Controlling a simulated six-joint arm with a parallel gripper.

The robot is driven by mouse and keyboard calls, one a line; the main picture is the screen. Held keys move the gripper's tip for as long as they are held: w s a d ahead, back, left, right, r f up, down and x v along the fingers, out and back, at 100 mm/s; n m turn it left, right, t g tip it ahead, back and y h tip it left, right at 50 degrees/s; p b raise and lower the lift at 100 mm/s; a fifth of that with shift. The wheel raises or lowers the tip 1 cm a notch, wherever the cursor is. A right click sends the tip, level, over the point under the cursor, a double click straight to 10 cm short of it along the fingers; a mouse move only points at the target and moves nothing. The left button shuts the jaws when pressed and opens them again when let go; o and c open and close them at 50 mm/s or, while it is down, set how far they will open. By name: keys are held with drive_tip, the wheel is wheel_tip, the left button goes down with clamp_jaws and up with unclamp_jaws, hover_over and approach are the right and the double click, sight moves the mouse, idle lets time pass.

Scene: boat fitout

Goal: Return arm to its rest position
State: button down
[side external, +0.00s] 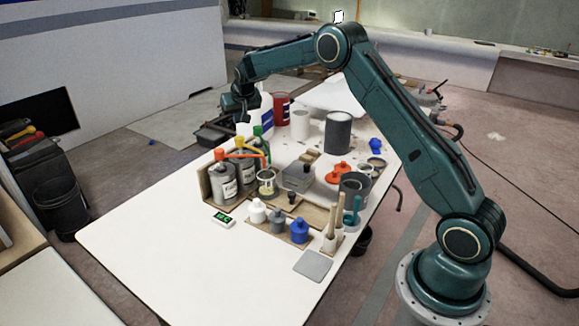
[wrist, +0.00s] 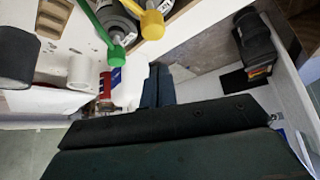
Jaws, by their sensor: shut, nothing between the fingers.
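My arm is raised and bent above the far side of the white table (side external: 150,255). My gripper (side external: 236,112) hangs at the far left edge of the table, near a white jug with a blue label (side external: 262,112). In the wrist view my dark gripper fingers (wrist: 158,85) are together with nothing held. The fingertips are small and dark in the side view. Bottles with a green cap (wrist: 116,52) and a yellow cap (wrist: 152,25) show above the fingers in the wrist view.
Grey bottles (side external: 222,185) stand in a wooden rack below my forearm. A red container (side external: 281,108), a dark grey cylinder (side external: 338,130) and small bottles (side external: 299,230) crowd the table. Its near left part is clear. A black bin (side external: 62,205) stands on the floor at left.

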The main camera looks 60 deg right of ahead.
drive_tip(key=s+a+r+n+y, duration=0.1)
drive_tip(key=s+a+r, duration=0.5)
drive_tip(key=s+r, duration=0.3)
drive_tip(key=s+a+r+n+y, duration=0.1)
drive_tip(key=s+a+r+n, duration=0.1)
drive_tip(key=s+a+r, duration=0.7)
drive_tip(key=s+a+f+n, duration=0.1)
drive_tip(key=s+a+f, duration=0.1)
drive_tip(key=s, duration=1.3)
drive_tip(key=s+a+f+n+y, duration=0.1)
drive_tip(key=s+a+f+n, duration=0.1)
drive_tip(key=s, duration=1.3)
drive_tip(key=shift+s+a+f, duration=0.2)
drive_tip(key=shift+a+f, duration=0.3)
drive_tip(key=shift+f, duration=0.15)
